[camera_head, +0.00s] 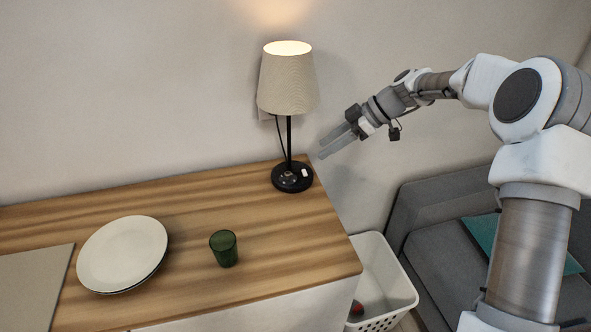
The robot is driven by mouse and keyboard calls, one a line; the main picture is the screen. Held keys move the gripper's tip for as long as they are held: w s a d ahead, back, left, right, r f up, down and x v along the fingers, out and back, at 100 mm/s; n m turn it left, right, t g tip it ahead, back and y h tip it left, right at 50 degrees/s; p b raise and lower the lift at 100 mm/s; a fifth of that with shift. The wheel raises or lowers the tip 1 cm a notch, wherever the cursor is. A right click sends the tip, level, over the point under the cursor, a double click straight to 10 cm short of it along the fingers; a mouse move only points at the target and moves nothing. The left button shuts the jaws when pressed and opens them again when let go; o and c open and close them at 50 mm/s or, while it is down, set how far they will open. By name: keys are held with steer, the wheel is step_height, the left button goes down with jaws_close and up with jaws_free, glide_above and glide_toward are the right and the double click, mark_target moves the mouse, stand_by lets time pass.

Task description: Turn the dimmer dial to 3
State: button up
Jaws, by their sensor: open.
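A lit table lamp (288,80) with a beige shade and a round black base (292,177) stands at the back right of the wooden cabinet top. A small white part (305,173) and a small dark knob-like part show on the base. The numbers on any dial are too small to read. My gripper (326,149) is open and empty, to the right of the lamp's stem and above its base, pointing left. It appears apart from the lamp.
A stack of white plates (124,253), a green cup (224,248) and a grey mat (32,291) are on the wooden top (190,205). A white basket (384,262) and a grey sofa (436,215) stand to the right. The wall is close behind the lamp.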

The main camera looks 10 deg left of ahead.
mark_target(288, 173)
steer(key=b+x, duration=0.1)
steer(key=x, duration=1)
steer(key=shift+s+a+f, duration=0.1)
steer(key=shift+a+f, duration=0.1)
steer(key=shift+f, duration=0.05)
steer(key=shift+c, duration=0.4)
jaws_close()
